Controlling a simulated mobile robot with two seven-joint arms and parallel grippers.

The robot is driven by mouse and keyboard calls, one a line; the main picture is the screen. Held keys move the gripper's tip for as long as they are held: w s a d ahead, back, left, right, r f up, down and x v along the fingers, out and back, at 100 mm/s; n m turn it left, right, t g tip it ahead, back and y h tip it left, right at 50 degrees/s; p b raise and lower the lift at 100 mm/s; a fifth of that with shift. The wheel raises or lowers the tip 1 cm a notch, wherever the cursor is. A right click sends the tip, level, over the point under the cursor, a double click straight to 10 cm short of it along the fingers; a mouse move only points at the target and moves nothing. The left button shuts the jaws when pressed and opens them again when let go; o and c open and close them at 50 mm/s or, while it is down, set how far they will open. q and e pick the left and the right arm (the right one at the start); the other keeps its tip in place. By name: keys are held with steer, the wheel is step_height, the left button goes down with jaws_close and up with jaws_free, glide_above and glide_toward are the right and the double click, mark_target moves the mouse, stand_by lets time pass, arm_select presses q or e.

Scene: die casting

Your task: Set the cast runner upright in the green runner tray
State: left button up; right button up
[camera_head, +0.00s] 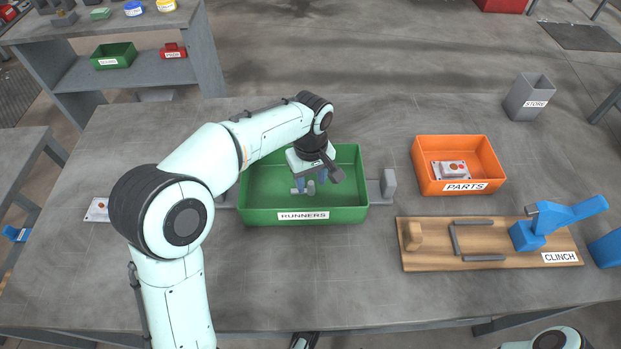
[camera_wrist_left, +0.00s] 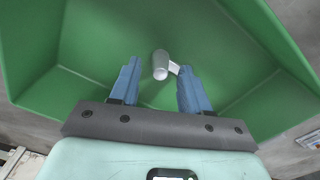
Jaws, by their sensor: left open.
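The green runner tray (camera_head: 345,213), labelled RUNNERS, stands on the table in the head view, and its walls fill much of the left wrist view (camera_wrist_left: 60,90). The grey cast runner (camera_head: 310,187) is inside it, a short cylinder with a small side branch. In the left wrist view the runner (camera_wrist_left: 160,64) shows a round end between the finger lines, apart from both fingers. I cannot tell surely whether it stands upright. My left gripper (camera_head: 311,181) points down into the tray, its blue fingers open (camera_wrist_left: 156,88) and empty.
An orange PARTS bin (camera_head: 425,172) holding a casting stands right of the tray. A wooden CLINCH board (camera_head: 430,262) with a blue clamp lies at the front right. A grey STORE bin (camera_head: 525,100) stands behind. The table front left is bare apart from my arm.

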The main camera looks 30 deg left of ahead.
mark_target(311, 182)
arm_select(q)
step_height(311, 182, up, 12)
steer(key=p, duration=0.3)
arm_select(e)
steer(key=shift+s+r, duration=0.3)
steer(key=shift+r, duration=0.3)
steer(key=shift+s+r, duration=0.25)
steer(key=shift+r, duration=0.35)
arm_select(q)
steer(key=shift+f, duration=0.15)
